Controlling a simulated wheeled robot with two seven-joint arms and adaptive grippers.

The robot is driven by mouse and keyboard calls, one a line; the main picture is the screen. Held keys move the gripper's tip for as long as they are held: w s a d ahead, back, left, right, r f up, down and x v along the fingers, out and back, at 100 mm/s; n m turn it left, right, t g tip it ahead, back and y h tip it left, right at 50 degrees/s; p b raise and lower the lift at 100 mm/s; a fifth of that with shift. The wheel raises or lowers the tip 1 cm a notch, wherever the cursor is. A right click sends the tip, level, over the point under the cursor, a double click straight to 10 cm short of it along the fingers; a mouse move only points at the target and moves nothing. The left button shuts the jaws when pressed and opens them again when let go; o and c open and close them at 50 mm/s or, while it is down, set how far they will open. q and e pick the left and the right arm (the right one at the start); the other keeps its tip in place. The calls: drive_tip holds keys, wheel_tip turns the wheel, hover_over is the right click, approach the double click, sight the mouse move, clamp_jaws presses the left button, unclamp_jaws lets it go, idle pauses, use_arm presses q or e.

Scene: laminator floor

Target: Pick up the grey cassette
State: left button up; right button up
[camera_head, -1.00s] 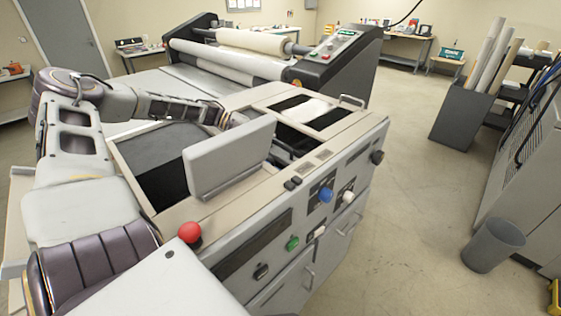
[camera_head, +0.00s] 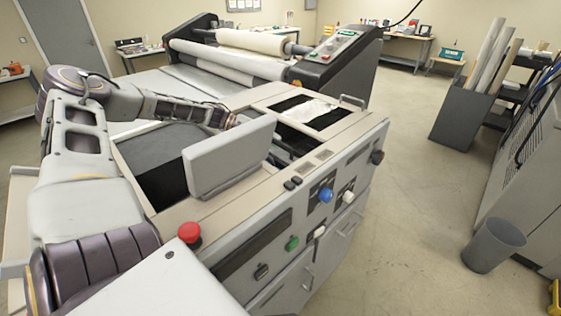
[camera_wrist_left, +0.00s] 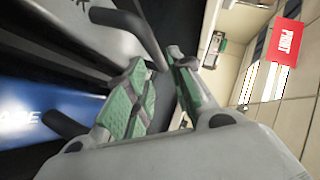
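My left arm reaches over the open bays of the grey machine in the head view. Its gripper (camera_head: 240,119) is mostly hidden behind an upright grey panel (camera_head: 230,158). In the left wrist view the left gripper (camera_wrist_left: 160,88) has green-padded fingers set close together, at a dark bent handle (camera_wrist_left: 125,24). The handle's other end (camera_wrist_left: 65,126) shows at lower left. The fingers cover its middle, so I cannot tell whether they grip it. A light grey surface (camera_wrist_left: 60,35) beside the handle may be the grey cassette; I cannot identify it surely in the head view. My right gripper is out of view.
The machine front has a red button (camera_head: 189,232), a blue knob (camera_head: 326,195) and a green button (camera_head: 292,243). A roller laminator (camera_head: 335,55) stands behind. A grey bin (camera_head: 493,245) stands at right. The floor between is clear.

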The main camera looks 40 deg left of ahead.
sight(283, 145)
use_arm(q)
drive_tip(key=shift+x, duration=2.1)
clamp_jaws()
